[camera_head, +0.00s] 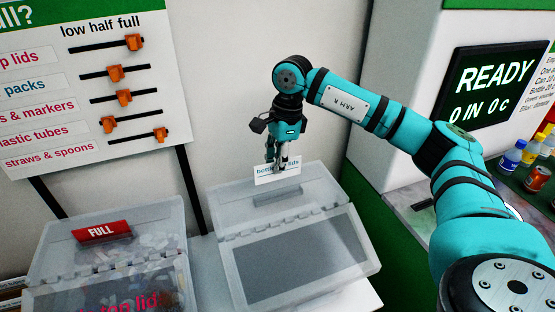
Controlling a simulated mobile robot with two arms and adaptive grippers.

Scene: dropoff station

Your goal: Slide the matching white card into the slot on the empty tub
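My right gripper (283,164) is shut on a white card (263,173), which it holds upright at the back of the empty tub. The empty tub (366,252) is clear plastic with a hinged lid and a dark grey front panel. Its grey slot strip (283,197) lies just below the card in the picture. A narrow gap shows between the card's lower edge and the strip; I see no part of the card in the slot. My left gripper is not in view.
A filled tub (182,255) with a red "FULL" card (102,230) stands close on the left. A wall board (85,75) with orange sliders hangs behind it. A machine with a "READY" screen (492,92) and several bottles and cans (510,158) stand at the right.

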